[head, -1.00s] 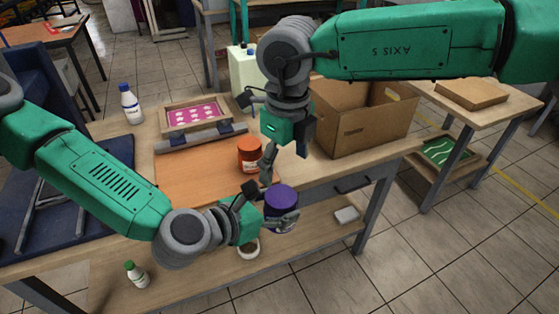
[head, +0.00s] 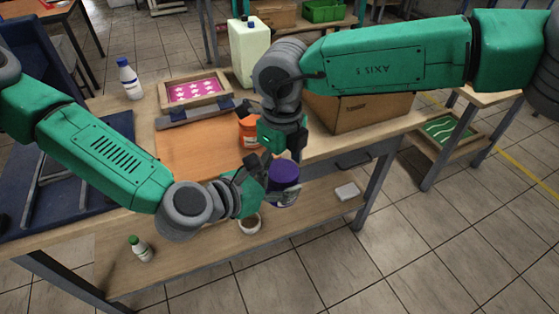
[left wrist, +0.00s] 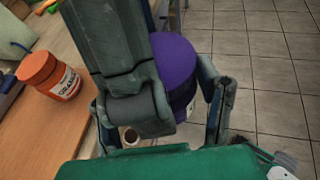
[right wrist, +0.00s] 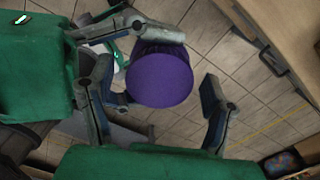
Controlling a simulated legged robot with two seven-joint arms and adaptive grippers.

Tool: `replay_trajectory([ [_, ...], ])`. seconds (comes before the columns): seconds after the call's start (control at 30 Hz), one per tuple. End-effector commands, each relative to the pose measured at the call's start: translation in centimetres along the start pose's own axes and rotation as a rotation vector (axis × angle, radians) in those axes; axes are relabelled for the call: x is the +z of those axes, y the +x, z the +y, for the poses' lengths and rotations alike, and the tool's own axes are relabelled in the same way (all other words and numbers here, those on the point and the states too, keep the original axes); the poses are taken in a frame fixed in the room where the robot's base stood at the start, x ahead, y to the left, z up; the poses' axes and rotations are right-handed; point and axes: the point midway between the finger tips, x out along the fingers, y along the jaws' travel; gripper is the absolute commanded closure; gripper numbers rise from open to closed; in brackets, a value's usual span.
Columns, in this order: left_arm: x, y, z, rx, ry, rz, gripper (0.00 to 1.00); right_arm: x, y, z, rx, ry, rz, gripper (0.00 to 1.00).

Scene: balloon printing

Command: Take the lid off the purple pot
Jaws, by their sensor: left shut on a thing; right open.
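The purple pot (head: 284,188) with its purple lid (right wrist: 160,80) is held in front of the table edge. My left gripper (head: 275,190) is shut on the pot's side; in the left wrist view its fingers lie on both sides of the pot (left wrist: 177,75). My right gripper (head: 283,160) is open and points down just above the pot. In the right wrist view the round lid top lies between its spread fingers (right wrist: 155,92), apart from at least the right one. The lid is on the pot; in the head view my right gripper partly hides it.
An orange pot (head: 249,130) stands on the table (head: 120,112) close behind my grippers; it also shows in the left wrist view (left wrist: 48,76). A cardboard box (head: 360,113) stands to the right. A white cup (head: 249,224) and bottle (head: 139,248) are on the lower shelf.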

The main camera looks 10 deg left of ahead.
Motion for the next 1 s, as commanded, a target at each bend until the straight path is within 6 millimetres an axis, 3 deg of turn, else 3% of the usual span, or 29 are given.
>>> replay_trajectory([
  [0.07,0.11,0.03,-0.03,0.000,0.001,-0.002,1.00,-0.04,-0.03,-0.05,0.000,0.000,0.000,0.27],
  [0.2,0.11,0.04,-0.03,0.000,0.001,-0.002,1.00,-0.04,-0.04,-0.06,0.000,0.000,-0.001,0.73],
  [0.23,0.11,0.04,-0.02,0.000,0.001,-0.002,1.00,-0.03,-0.04,-0.05,0.000,0.000,-0.001,0.79],
  [0.43,0.09,0.01,0.02,0.000,0.001,-0.002,1.00,0.02,-0.04,0.07,0.001,-0.022,0.000,0.80],
  [0.8,0.09,0.02,0.06,0.001,0.000,-0.002,1.00,-0.16,-0.08,0.32,0.004,-0.522,0.001,0.80],
  [1.0,0.09,0.03,0.09,0.002,0.000,-0.002,1.00,-0.19,-0.08,0.33,0.004,-0.569,0.001,0.80],
])
